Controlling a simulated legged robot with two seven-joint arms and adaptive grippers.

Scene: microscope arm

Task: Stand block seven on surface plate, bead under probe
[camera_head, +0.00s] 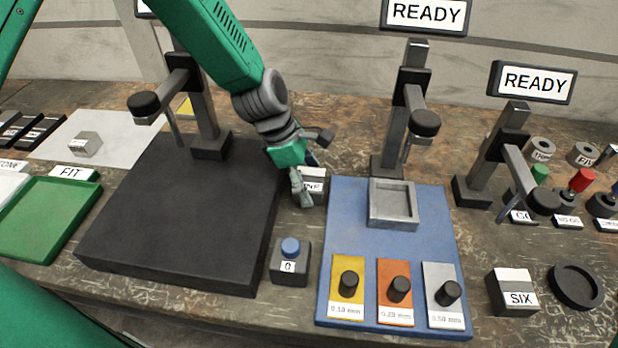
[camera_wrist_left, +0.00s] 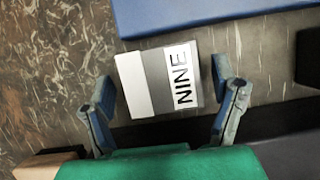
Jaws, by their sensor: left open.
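The black surface plate (camera_head: 180,215) lies at the left centre with a bare top. A dial stand (camera_head: 205,110) rises at its back, its thin probe (camera_head: 173,130) hanging over the plate's rear. My left gripper (camera_head: 306,178) is open right of the plate, low over the block labelled NINE (camera_head: 311,187). In the left wrist view, block NINE (camera_wrist_left: 150,88) lies between the open fingers (camera_wrist_left: 163,88), with gaps on both sides. I cannot read SEVEN on any block. A grey block (camera_head: 87,144) on the pale sheet has an unreadable label. I cannot make out a bead.
A blue mat (camera_head: 450,215) holds a grey tray (camera_head: 393,222) and several knobbed gauge plates. A blue button box (camera_head: 290,265) stands in front of NINE. Block SIX (camera_head: 513,291) and a black round dish (camera_head: 575,287) are at right. Two more stands bear READY signs.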

